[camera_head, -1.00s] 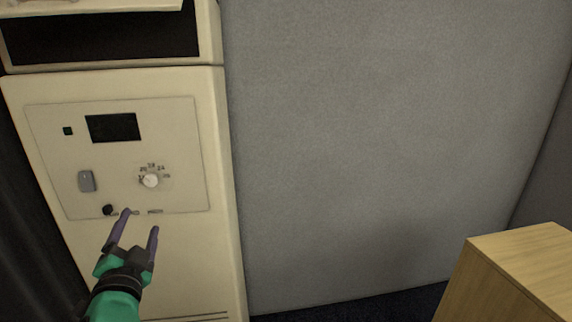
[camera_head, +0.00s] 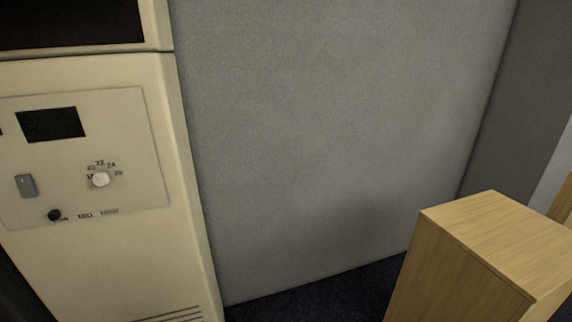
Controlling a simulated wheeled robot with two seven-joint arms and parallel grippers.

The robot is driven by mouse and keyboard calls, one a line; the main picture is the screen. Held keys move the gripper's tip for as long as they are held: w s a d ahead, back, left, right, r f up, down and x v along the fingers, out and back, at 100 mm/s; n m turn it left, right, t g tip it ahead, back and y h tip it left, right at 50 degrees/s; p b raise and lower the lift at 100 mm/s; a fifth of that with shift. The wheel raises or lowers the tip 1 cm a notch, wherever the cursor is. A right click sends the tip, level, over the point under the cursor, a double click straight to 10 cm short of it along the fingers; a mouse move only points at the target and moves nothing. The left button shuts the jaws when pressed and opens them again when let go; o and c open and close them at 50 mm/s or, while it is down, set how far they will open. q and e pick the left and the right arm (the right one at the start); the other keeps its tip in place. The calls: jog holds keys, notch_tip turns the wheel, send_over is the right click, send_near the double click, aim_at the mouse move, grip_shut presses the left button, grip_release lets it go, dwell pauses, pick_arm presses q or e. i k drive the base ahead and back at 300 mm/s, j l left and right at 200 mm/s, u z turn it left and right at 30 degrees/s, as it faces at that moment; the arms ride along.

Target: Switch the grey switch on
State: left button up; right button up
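The grey switch (camera_head: 26,186) is a small upright rectangular rocker on the left side of the cream machine's control panel (camera_head: 140,150). Its on or off state cannot be told. A white round dial (camera_head: 100,180) with numbers around it is to its right. A small black knob (camera_head: 55,215) is below and right of the switch. A dark display (camera_head: 53,124) is above. Neither of my grippers shows in the head view now.
The cream machine (camera_head: 120,260) stands at the left against a plain grey wall (camera_head: 320,130). A light wooden cabinet (camera_head: 450,255) stands at the lower right. Dark floor (camera_head: 320,295) shows between the machine and the cabinet.

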aim_at(25, 184)
jog(key=u, duration=1.35)
